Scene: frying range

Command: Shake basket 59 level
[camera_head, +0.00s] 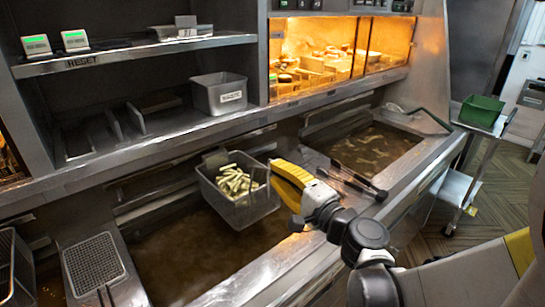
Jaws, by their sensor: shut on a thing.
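A grey fry basket (244,210) with pale fries (237,183) in it is in the middle of the head view, above the left oil vat (205,252). It looks slightly tilted. My gripper (275,172), yellow and grey, is at the basket's right side and shut on it. The handle is hidden by my gripper. I cannot read a number on the basket.
A second vat (375,148) with oil lies to the right, with dark handles (345,178) at its front edge. A grey bin (219,94) stands on the shelf. Wire mesh baskets (93,264) sit at the lower left. A green bin (481,111) stands on a cart at the right.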

